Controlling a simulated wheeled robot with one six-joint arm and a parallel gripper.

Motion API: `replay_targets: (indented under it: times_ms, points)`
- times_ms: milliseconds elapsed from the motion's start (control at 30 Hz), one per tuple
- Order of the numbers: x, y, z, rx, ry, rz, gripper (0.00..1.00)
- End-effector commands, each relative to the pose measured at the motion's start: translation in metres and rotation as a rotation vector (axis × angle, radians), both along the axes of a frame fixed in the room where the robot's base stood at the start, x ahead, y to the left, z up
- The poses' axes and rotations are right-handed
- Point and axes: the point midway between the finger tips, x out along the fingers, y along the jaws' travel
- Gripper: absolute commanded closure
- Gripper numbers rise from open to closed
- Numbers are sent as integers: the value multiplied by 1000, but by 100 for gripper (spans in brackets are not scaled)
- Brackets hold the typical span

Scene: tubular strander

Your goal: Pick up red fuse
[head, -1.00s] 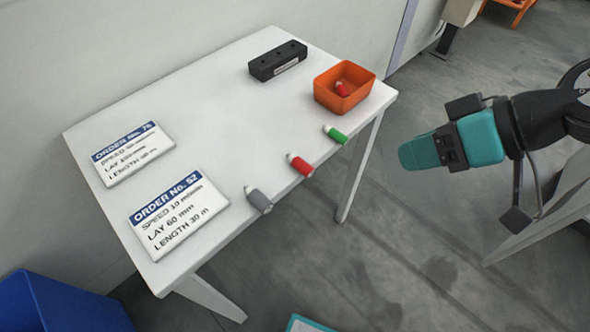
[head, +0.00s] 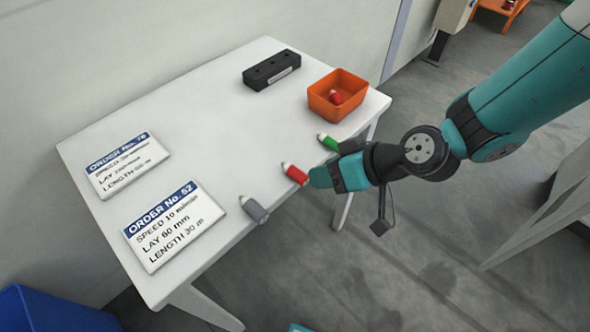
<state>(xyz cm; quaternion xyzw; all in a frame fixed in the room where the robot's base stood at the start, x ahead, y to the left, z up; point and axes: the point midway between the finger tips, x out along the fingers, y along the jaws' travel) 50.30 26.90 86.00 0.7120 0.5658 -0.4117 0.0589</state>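A red fuse (head: 294,173) with a white tip lies at the front edge of the white table (head: 205,120), between a grey fuse (head: 253,208) and a green fuse (head: 327,141). Another red fuse (head: 335,97) lies inside the orange bin (head: 352,85) at the table's right end. My gripper (head: 316,177) is just to the right of the red fuse at the edge, its teal fingers pointing left towards it. A small gap seems to remain between them. The view does not show whether the fingers are apart.
A black block with holes (head: 271,70) stands at the back of the table. Two order signs, No. 76 (head: 127,165) and No. 52 (head: 174,226), lie on the left. A blue container (head: 55,310) is on the floor at lower left. The table's middle is clear.

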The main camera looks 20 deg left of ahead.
Motion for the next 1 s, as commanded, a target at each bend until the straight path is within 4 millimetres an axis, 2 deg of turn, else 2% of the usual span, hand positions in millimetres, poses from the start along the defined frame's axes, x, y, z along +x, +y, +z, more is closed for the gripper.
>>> replay_targets:
  times_ms: [300, 600, 633, 733, 767, 1000]
  points:
    - [2, 31, -31, -1, 1, 1, 64]
    - [2, 35, -35, -1, 1, -1, 64]
    - [2, 35, -35, -1, 1, -1, 68]
    - [2, 35, -35, -1, 1, -1, 91]
    - [2, 35, -35, -1, 1, -1, 94]
    - [2, 35, -35, 0, 0, -1, 94]
